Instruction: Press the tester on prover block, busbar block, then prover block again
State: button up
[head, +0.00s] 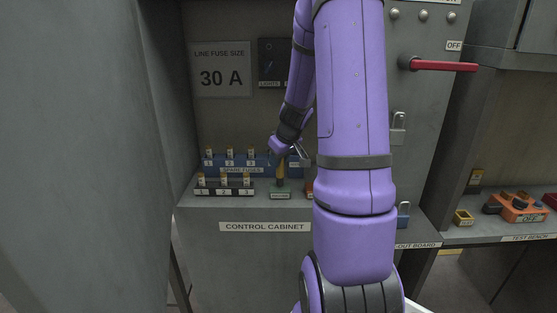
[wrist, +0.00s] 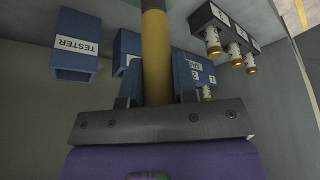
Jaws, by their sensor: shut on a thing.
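My gripper (head: 284,153) is shut on the tester, a yellow rod (head: 281,171) with a dark end. The tester points down, roughly upright, above a small green block (head: 280,189) on the cabinet ledge. I cannot tell whether its tip touches the block; the block's label is too small to read. A reddish block (head: 309,188) is mostly hidden behind my arm. I cannot make out which block is the busbar block.
A blue spare-fuses block (head: 240,170) and a black fuse block (head: 226,190) with upright fuses stand left of the tester. The black block also shows in the wrist view (wrist: 222,27). Padlocks (head: 398,124) and a red lever (head: 440,65) are on the right.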

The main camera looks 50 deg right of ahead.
jog(key=shift+f, duration=0.55)
dwell(1.3)
jog(key=shift+r, duration=3.55)
jog(key=s+d+g+h, duration=0.2)
jog(key=s+d, duration=0.4)
jog(key=s, duration=0.2)
notch_tip(320, 180, down, 6)
jog(key=shift+w+d, duration=0.2)
jog(key=shift+w, duration=0.05)
jog(key=shift+f, duration=0.6)
dwell(0.7)
